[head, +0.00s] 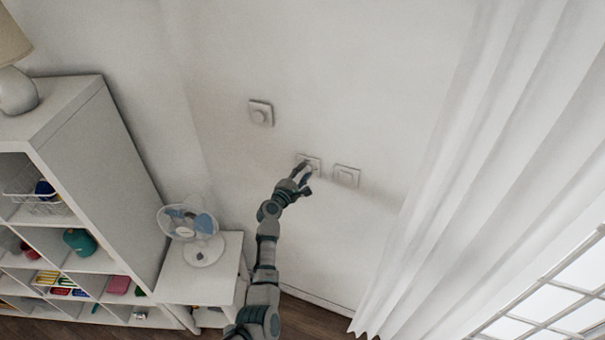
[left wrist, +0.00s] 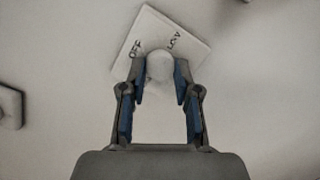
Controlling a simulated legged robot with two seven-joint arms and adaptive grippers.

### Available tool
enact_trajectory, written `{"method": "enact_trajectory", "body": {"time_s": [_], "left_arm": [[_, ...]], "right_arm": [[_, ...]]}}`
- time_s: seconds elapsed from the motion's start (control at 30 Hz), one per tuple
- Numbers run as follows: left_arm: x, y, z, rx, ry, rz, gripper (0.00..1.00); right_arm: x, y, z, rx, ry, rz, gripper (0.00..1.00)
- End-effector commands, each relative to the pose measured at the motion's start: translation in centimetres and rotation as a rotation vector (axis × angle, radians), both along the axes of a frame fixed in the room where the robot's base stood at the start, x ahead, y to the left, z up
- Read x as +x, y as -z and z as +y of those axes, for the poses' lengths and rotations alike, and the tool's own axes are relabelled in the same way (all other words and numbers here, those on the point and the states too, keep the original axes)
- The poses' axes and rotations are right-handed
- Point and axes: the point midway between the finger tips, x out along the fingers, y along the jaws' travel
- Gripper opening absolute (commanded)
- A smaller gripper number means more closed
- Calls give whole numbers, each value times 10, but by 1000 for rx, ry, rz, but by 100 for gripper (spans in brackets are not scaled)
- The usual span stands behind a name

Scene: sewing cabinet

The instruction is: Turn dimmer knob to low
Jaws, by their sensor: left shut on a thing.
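The dimmer is a white square wall plate (head: 315,160) in the middle of three on the wall in the head view. The left wrist view shows its plate (left wrist: 185,28) tilted, with the words OFF and LOW on it. Its round white knob (left wrist: 160,66) sits between my left gripper's fingertips. My left gripper (head: 302,176) reaches up to this plate from below. In the left wrist view the left gripper (left wrist: 160,75) is shut on the knob, one blue-padded finger on each side. The knob's pointer mark cannot be made out. My right gripper is not in view.
Another plate with a round knob (head: 260,114) is up and left, and a third plate (head: 346,176) is close on the right. A white curtain (head: 470,170) hangs at right. A fan (head: 201,235) stands on a small table at lower left, beside a shelf unit (head: 110,165).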

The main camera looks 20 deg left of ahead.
Motion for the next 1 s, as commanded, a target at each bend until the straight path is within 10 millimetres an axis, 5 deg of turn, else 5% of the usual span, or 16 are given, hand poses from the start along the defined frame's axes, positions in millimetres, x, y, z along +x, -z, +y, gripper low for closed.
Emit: {"method": "enact_trajectory", "body": {"time_s": [0.7,0.73,0.8,1.0], "left_arm": [[-1,8,-3,-72,6,21,0],[-1,8,-3,-72,6,21,39],[-1,7,-3,-72,5,20,56],[-1,3,-1,-72,2,12,57]], "right_arm": [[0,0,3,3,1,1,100],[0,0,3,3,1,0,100],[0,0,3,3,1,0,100],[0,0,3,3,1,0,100]]}}
